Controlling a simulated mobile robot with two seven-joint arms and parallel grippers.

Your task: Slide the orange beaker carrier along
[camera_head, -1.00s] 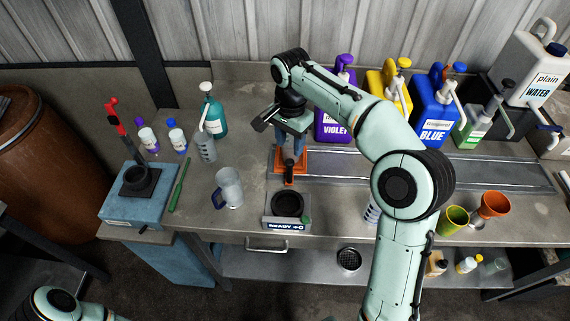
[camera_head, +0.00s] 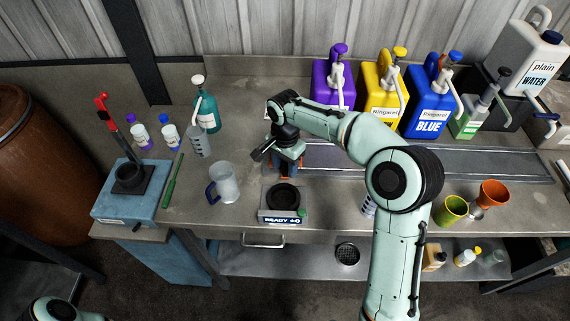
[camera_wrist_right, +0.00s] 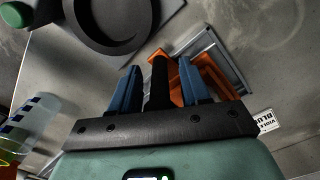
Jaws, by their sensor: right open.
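The orange beaker carrier (camera_wrist_right: 208,78) sits at the left end of the grey rail, seen in the right wrist view. In the head view my right gripper (camera_head: 287,166) hides most of it. The carrier's dark upright handle (camera_wrist_right: 158,84) stands between the two blue fingers of my right gripper (camera_wrist_right: 160,68). The fingers are open, with a gap visible on each side of the handle. My left gripper is out of view; only part of that arm shows at the lower left.
The grey rail (camera_head: 420,164) runs right along the bench, clear of objects. Violet (camera_head: 333,85), yellow (camera_head: 381,92) and blue (camera_head: 427,105) jugs stand behind it. A scale with a black ring (camera_head: 283,214) is just in front. A clear mug (camera_head: 225,184) stands to its left.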

